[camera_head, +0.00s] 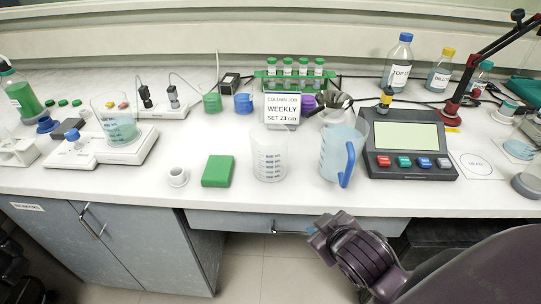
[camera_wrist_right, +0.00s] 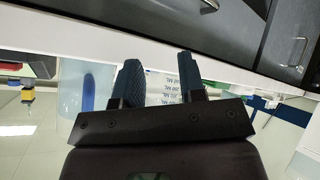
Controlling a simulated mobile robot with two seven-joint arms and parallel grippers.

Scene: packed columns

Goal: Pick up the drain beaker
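A clear graduated beaker (camera_head: 268,155), seemingly the drain beaker, stands upright near the front edge of the bench in the head view. Its printed scale shows between my fingers in the right wrist view (camera_wrist_right: 166,99). My right gripper (camera_head: 320,232) is in front of the bench edge, below and right of this beaker and apart from it. In the wrist view its two dark blue fingers (camera_wrist_right: 159,68) stand apart with nothing held. Another clear beaker (camera_head: 118,125) with bluish liquid stands on a white stirrer plate at the left. My left gripper is not in view.
A blue-handled jug (camera_head: 335,150) stands close right of the beaker, and a green block (camera_head: 218,171) lies to its left. A white sign (camera_head: 282,108) and a green tube rack (camera_head: 296,72) are behind. A display unit (camera_head: 408,145) stands farther right.

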